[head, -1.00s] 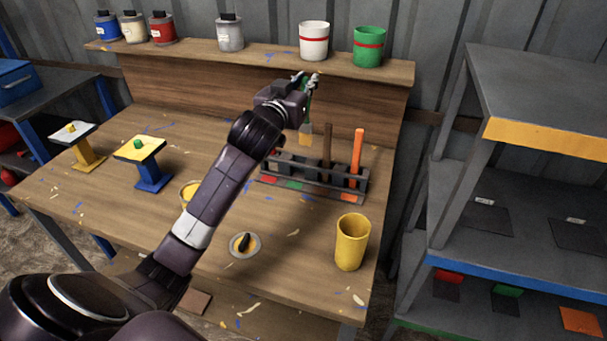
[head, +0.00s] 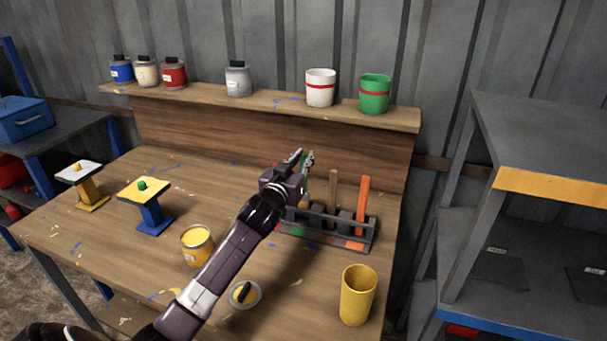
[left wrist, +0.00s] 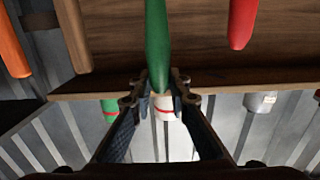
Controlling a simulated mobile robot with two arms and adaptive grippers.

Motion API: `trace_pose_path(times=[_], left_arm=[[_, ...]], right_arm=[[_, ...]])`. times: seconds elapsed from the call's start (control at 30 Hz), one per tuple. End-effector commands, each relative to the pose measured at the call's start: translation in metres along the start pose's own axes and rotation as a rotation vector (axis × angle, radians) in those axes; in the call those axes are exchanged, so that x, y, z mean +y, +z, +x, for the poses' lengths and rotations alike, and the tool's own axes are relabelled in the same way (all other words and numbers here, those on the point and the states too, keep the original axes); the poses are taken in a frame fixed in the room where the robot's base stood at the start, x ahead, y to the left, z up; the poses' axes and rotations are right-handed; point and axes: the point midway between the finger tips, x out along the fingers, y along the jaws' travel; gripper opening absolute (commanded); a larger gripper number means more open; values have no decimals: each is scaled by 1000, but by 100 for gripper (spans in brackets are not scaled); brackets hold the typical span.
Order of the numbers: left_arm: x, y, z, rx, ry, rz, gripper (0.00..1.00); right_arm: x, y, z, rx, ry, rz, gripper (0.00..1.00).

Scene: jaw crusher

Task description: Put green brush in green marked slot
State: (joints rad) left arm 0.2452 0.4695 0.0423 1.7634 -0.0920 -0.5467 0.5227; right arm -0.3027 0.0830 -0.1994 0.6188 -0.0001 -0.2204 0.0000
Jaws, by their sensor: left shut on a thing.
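The green brush (head: 306,178) is upright in my left gripper (head: 302,160), over the left half of the dark slotted rack (head: 325,240). Its green handle (left wrist: 157,40) stands between the fingers in the left wrist view, and my left gripper (left wrist: 160,88) is shut on it. The rack's front edge has a green mark (head: 297,231) below the brush and an orange mark (head: 354,245) at the right. My wrist hides part of the brush and rack, so I cannot tell whether its lower end is inside a slot. My right gripper is not in view.
A brown-handled brush (head: 333,190) and an orange one (head: 363,203) stand in the rack. A red handle (left wrist: 242,22) is close by in the left wrist view. A yellow cup (head: 358,296) and an open paint can (head: 197,246) stand in front. Cans line the shelf.

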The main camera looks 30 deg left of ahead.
Motion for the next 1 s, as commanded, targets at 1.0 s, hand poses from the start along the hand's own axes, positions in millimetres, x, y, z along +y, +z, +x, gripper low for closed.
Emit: trace_pose_path(times=[1.0], left_arm=[[0, 49, 2, 0, 0, -1, 33]], right_arm=[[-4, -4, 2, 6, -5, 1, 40]])
